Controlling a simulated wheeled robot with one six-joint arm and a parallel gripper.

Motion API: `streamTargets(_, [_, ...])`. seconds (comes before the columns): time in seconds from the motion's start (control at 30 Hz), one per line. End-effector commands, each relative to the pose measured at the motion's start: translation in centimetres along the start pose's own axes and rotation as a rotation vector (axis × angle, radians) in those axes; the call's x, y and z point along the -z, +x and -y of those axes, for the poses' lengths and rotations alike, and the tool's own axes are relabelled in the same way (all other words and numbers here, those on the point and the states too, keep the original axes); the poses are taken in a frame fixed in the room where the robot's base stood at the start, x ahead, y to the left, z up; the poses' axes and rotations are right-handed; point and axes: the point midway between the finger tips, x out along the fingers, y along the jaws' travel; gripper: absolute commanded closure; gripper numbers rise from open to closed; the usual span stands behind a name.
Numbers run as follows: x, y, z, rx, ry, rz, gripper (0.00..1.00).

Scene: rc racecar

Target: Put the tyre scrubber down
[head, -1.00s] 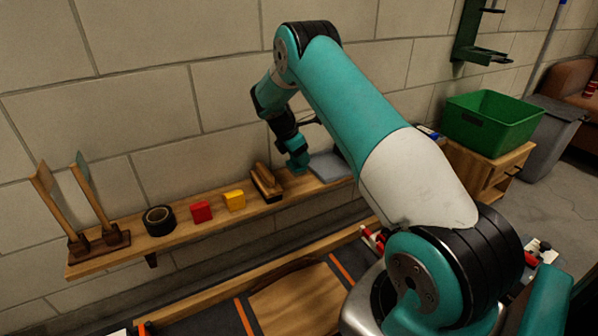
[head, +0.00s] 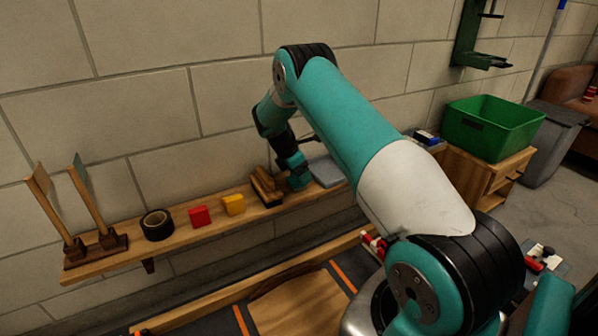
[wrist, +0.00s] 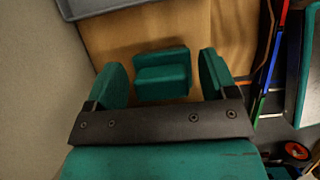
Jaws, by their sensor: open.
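A teal, stepped block (wrist: 163,78), which looks like the tyre scrubber, sits between the two teal fingers of my gripper (wrist: 163,84) in the wrist view. Narrow gaps show on both sides of it, and the fingers are apart. It appears to rest on the wooden shelf (wrist: 140,32), though its underside is hidden. In the head view my gripper (head: 297,178) is low at the shelf, between a wooden brush and a grey tray. There I cannot separate the block from the teal fingers.
On the shelf, the wooden brush (head: 265,188) is close left of my gripper and the grey tray (head: 326,172) close right. Further left are a yellow block (head: 233,205), red block (head: 199,216), black tape roll (head: 157,225) and upright wooden-handled tools (head: 92,215). The wall is behind.

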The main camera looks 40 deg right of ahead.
Motion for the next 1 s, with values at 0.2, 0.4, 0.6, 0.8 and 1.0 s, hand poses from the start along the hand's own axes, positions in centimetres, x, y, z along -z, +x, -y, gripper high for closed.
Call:
streamTargets(0.2, [-0.2, -1.2, -0.1, -0.002, 0.000, 0.000, 0.22])
streamTargets(0.4, [-0.3, -5.5, -0.1, -0.003, 0.000, 0.001, 0.22])
streamTargets(0.6, [-0.2, -9.7, -0.1, -0.003, 0.000, 0.000, 0.22])
streamTargets(0.8, [-0.1, -11.9, -0.1, -0.001, 0.000, 0.001, 0.22])
streamTargets(1.0, [1.8, -16.0, 0.7, -0.037, 0.048, -0.050, 0.22])
